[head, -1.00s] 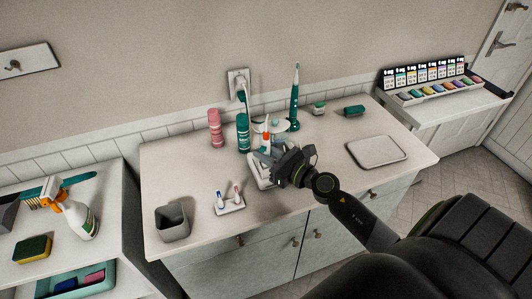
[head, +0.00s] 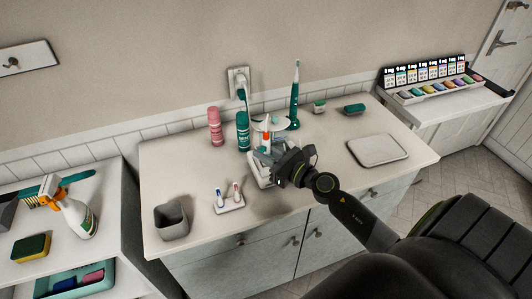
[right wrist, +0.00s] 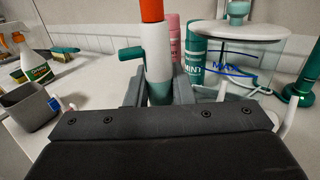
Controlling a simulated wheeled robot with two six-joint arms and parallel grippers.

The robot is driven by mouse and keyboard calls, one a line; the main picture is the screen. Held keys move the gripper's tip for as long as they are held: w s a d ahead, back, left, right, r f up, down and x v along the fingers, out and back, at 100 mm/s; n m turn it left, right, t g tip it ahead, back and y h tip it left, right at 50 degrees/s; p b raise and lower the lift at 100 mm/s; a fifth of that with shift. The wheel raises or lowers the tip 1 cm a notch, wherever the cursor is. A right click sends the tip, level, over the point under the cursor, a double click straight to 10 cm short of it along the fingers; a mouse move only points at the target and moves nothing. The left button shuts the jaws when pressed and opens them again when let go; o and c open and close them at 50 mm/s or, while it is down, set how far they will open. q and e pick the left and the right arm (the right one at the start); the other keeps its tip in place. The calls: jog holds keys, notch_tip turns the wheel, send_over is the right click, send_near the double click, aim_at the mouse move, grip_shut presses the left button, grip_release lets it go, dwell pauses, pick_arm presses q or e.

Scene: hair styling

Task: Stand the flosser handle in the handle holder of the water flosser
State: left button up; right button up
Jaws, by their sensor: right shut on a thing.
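The flosser handle (right wrist: 158,52) is white with a red-orange band at the top and teal parts lower down and at its side. It stands roughly upright between the fingers of my right gripper (right wrist: 160,88), which is shut on it. In the head view the handle (head: 266,137) shows above the right gripper (head: 265,153), at the front of the water flosser. The handle holder is not clearly visible. My left gripper is out of view.
A pink can (head: 215,126) and a teal can (head: 243,131) stand left of the flosser. A teal electric toothbrush (head: 294,100) stands behind it. A small stand (head: 229,205), a grey cup (head: 172,221) and a tray (head: 377,150) sit on the counter (head: 330,140).

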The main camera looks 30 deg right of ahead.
jog(key=shift+f+b, duration=0.35)
jog(key=shift+f, duration=0.1)
dwell(0.5)
jog(key=o, duration=0.9)
jog(key=shift+c, duration=0.2)
jog(key=b+v, duration=1.2)
jog(key=v, duration=0.5)
jog(key=shift+s, duration=0.2)
